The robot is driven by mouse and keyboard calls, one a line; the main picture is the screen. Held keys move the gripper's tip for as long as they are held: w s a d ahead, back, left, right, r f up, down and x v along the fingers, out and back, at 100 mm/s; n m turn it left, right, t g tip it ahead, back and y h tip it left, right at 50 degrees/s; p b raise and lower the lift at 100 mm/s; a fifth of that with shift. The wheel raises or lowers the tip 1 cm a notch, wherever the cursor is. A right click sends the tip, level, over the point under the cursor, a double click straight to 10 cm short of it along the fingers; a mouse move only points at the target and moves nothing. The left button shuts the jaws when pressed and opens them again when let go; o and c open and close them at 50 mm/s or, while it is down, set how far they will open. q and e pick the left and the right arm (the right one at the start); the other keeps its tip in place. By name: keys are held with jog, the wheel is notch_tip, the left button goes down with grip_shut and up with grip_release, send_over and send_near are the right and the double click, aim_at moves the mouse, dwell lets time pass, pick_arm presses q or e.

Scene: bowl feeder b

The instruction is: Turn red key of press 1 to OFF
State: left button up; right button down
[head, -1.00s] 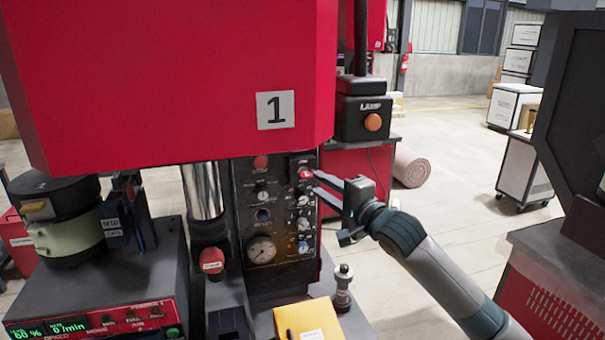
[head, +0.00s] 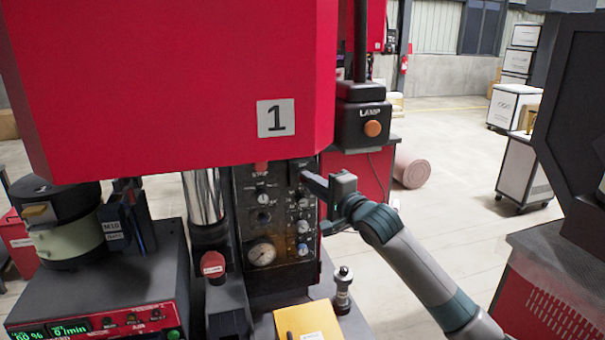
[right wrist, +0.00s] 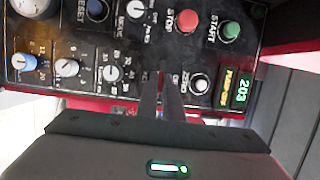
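Press 1 (head: 180,80) is the big red machine with a "1" plate, on the left in the head view. Its dark control panel (head: 277,215) carries buttons, knobs and a gauge. My right gripper (head: 304,178) is at the upper right of this panel. In the right wrist view its two fingers (right wrist: 160,92) point at the panel, close together with a thin gap. My left gripper is out of view.
The wrist view shows a red STOP button (right wrist: 187,20), a green START button (right wrist: 230,31), a silver button (right wrist: 199,84) and several knobs close around the fingers. A lamp box (head: 362,122) stands above right. A yellow box (head: 308,322) lies below the panel.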

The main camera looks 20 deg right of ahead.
dwell(0.5)
jog(key=shift+r+n+g+h+p, duration=0.1)
jog(key=shift+n+g+h+p, duration=0.35)
jog(key=shift+n+p, duration=2.2)
jog(key=shift+m+p, duration=0.35)
jog(key=shift+p, duration=0.1)
jog(key=n, duration=0.2)
jog(key=n+g+h, duration=0.1)
jog(key=n, duration=0.1)
jog(key=shift+a+h, duration=0.1)
jog(key=shift+h, duration=0.15)
